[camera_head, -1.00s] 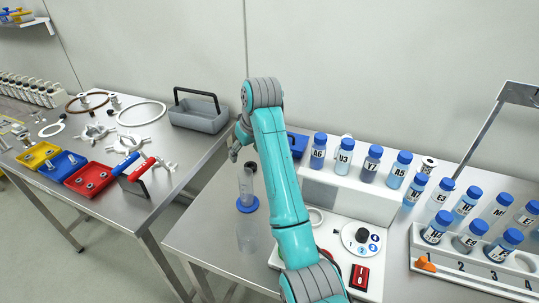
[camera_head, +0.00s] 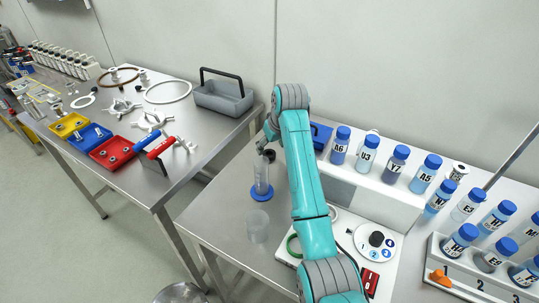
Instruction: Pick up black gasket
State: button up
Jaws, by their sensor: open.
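I cannot make out a black gasket for certain in this view. On the left table lie a brown ring (camera_head: 118,76), a large white ring (camera_head: 168,91) and a small white ring (camera_head: 83,101). My gripper (camera_head: 262,142) is small and partly hidden behind my teal arm. It is open, near the top of a clear cylinder (camera_head: 262,178) on a blue base on the right table. A small dark piece shows at the cylinder's top, and I cannot tell what it is.
The left table also holds yellow (camera_head: 70,125), blue (camera_head: 90,137) and red (camera_head: 111,152) trays and a grey toolbox (camera_head: 223,98). Several blue-capped bottles stand right of my arm. A clear beaker (camera_head: 258,226) and a green ring (camera_head: 293,246) are near the front. A gap separates the tables.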

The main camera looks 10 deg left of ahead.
aim_at(268, 154)
jog(key=shift+x, duration=1.7)
jog(key=c, duration=1)
jog(key=shift+r, duration=0.15)
